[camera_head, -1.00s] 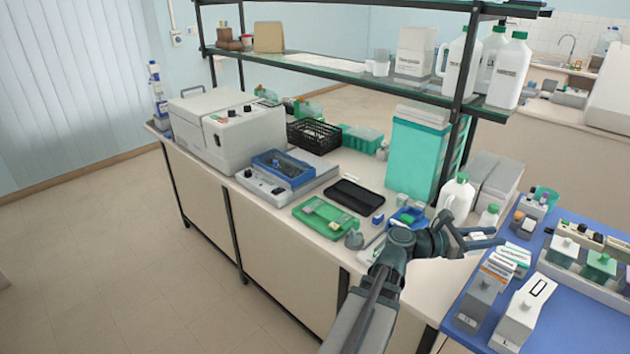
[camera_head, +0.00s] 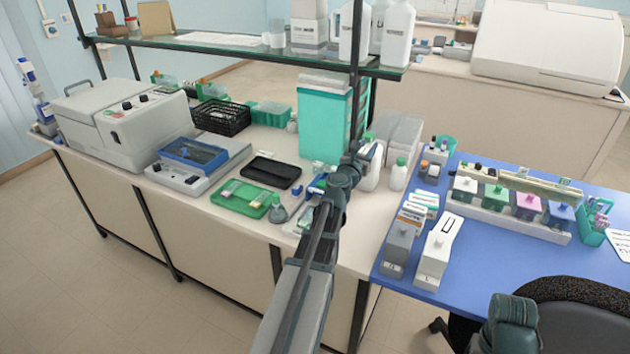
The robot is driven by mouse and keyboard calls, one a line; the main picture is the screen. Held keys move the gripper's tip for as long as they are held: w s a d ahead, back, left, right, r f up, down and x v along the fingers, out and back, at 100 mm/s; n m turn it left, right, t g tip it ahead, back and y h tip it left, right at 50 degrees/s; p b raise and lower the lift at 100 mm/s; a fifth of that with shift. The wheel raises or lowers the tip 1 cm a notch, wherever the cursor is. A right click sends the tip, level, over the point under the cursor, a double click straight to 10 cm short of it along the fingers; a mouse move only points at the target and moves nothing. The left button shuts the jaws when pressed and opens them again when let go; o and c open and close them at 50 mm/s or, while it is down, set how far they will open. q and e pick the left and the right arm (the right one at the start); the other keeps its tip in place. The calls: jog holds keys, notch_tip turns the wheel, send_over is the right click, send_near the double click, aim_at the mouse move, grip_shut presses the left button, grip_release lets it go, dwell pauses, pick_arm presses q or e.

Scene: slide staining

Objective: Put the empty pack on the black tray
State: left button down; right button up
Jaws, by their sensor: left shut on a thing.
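The black tray (camera_head: 270,173) lies flat on the bench behind the green tray, with nothing seen on it. My left gripper (camera_head: 366,153) is to the right of the black tray, in front of the white bottles and close to the shelf post. It is shut on a small pale thing, which seems to be the empty pack; the fingers and the arm hide most of it. A dark part of my right arm shows at the bottom right, but my right gripper is out of view.
A teal box (camera_head: 326,122) stands behind, under the glass shelf (camera_head: 230,57). White bottles (camera_head: 398,175) stand right of the gripper. The blue table (camera_head: 455,270) holds boxes and a stain rack.

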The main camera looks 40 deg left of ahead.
pick_arm(q)
notch_tip(320, 180, down, 18)
jog(key=b, duration=1.8)
jog(key=shift+f, duration=0.1)
jog(key=c, duration=1)
grip_release()
jog(key=o, duration=0.4)
jog(key=shift+o, duration=0.2)
